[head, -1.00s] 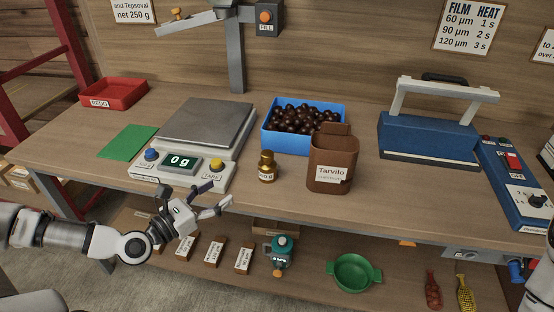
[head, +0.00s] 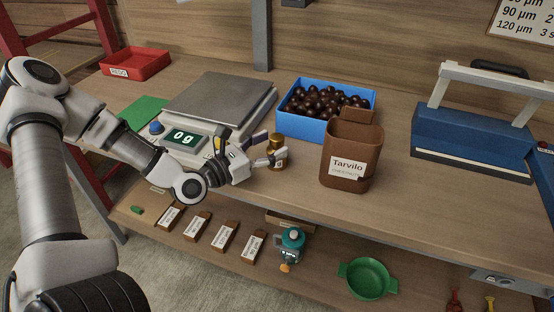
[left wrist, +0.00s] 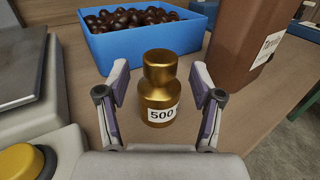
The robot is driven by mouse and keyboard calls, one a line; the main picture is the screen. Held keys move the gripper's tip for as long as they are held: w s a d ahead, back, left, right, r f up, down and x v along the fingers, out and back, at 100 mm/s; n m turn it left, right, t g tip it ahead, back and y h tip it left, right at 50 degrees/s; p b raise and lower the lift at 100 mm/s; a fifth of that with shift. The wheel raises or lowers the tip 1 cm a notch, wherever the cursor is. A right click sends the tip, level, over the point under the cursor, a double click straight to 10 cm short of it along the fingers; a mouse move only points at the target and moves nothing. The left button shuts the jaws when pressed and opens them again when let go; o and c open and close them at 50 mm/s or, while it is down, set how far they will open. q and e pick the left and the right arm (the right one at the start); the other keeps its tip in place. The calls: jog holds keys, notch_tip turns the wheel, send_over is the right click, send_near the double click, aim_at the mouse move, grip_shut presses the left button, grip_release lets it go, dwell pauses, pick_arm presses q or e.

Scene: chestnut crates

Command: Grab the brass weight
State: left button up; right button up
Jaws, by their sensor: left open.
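The brass weight (head: 278,150) stands upright on the bench, between the scale and the brown Tarvilo bag. In the left wrist view the brass weight (left wrist: 159,90) shows a white label reading 500. My left gripper (head: 272,148) is open, close in front of the weight. In the left wrist view the fingers of my left gripper (left wrist: 158,88) are spread to either side of the weight, with gaps between them and it. My right gripper is not in view.
The scale (head: 217,97), reading 0 g, stands left of the weight. A blue crate (head: 303,126) of chestnuts is behind it, and the Tarvilo bag (head: 340,147) is to its right. A blue sealer (head: 470,150) stands further right. The bench front between bag and sealer is clear.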

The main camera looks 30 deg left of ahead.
pick_arm(q)
jog(key=shift+x, duration=1.1)
grip_shut()
jog(key=shift+r, duration=0.1)
